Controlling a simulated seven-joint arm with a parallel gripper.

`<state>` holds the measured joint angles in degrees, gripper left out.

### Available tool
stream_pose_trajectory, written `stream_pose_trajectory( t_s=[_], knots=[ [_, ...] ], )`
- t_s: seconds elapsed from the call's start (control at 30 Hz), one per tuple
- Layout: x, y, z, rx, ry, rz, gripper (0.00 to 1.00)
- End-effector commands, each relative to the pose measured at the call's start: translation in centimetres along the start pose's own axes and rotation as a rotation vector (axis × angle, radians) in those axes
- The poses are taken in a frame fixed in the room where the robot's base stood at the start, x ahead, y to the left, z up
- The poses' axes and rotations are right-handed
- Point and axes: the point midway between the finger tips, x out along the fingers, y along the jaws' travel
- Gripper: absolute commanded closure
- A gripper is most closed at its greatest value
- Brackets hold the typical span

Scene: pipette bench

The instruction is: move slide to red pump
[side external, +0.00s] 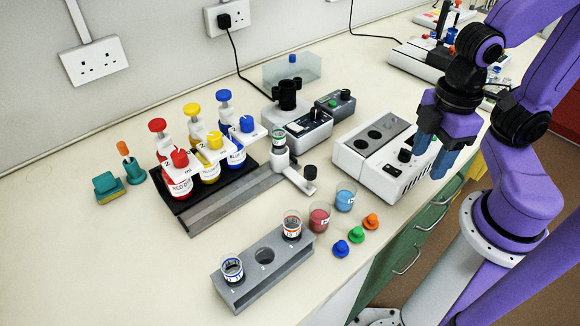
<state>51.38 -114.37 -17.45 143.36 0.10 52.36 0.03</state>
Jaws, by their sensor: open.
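The slide (280,159) is a light carriage on a grey rail (225,205). It sits at the rail's right end, past the blue pump, and carries a green-banded vial (279,138). An arm with a black knob (310,172) sticks out from it to the right. The red pump (180,182) is a red-labelled bottle at the left end of a black tray, beside the rail's left part. My gripper (433,157) is open and empty, with blue fingers pointing down. It is well to the right of the slide, in front of or above the white block unit.
Yellow (209,168) and blue (236,155) pumps stand beside the red one. A grey rack (262,275) with two vials, two beakers and coloured caps lie in front of the slide. A white block unit (365,168) and grey devices stand right and behind.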

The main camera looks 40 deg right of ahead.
Motion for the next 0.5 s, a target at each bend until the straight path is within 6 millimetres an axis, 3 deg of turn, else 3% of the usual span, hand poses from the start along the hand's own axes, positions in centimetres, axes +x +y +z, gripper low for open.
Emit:
stream_pose_trajectory(
  t_s=[0.23,0.5],
  knots=[
    [-0.8,0.9,-1.9,0.053,-0.001,0.001,0.45],
    [-3.5,4.2,-8.3,0.245,-0.01,0.005,0.45]
  ],
)
